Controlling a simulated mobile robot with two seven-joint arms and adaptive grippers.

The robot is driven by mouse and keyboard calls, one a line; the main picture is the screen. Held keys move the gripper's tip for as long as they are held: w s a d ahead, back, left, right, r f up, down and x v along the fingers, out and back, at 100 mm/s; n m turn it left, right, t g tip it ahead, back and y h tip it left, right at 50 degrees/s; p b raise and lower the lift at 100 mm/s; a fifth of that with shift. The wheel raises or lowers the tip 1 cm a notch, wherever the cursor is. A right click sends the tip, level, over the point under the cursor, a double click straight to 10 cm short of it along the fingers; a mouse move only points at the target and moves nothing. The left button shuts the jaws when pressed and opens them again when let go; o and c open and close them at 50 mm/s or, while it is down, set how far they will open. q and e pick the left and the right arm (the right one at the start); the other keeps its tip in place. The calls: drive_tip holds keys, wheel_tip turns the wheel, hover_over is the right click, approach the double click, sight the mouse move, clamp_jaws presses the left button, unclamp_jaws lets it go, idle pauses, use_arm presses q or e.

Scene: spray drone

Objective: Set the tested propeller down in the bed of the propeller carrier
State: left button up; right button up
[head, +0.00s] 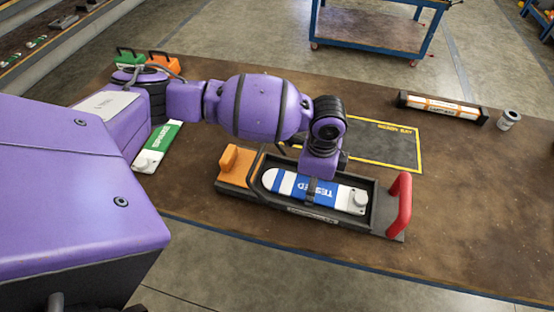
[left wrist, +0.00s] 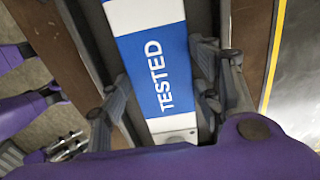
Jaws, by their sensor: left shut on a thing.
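The tested propeller (head: 308,190) is a white and blue bar marked TESTED, with a knob at its right end. It lies lengthwise within the outline of the propeller carrier (head: 375,222), a black tray with an orange block at the left and a red handle at the right. I cannot tell whether it touches the bed. My left gripper (head: 313,190) reaches down over the propeller's middle and is shut on it. In the left wrist view, its fingers flank the propeller (left wrist: 152,70). What appears to be my right gripper (left wrist: 68,146) shows small at that view's lower left.
A propeller marked SPARE (head: 157,147) lies left of the carrier. A yellow-outlined dark mat (head: 385,150) lies behind it. A long dark box (head: 442,108) and a can (head: 508,120) stand at the right. Green (head: 130,58) and orange (head: 163,63) cases stand at the back left.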

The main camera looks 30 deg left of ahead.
use_arm(q)
drive_tip(key=shift+w, duration=0.1)
drive_tip(key=o, duration=1.2)
drive_tip(key=shift+o, duration=0.2)
wheel_tip(320, 180, up, 12)
drive_tip(key=p, duration=0.1)
drive_tip(key=shift+r, duration=0.2)
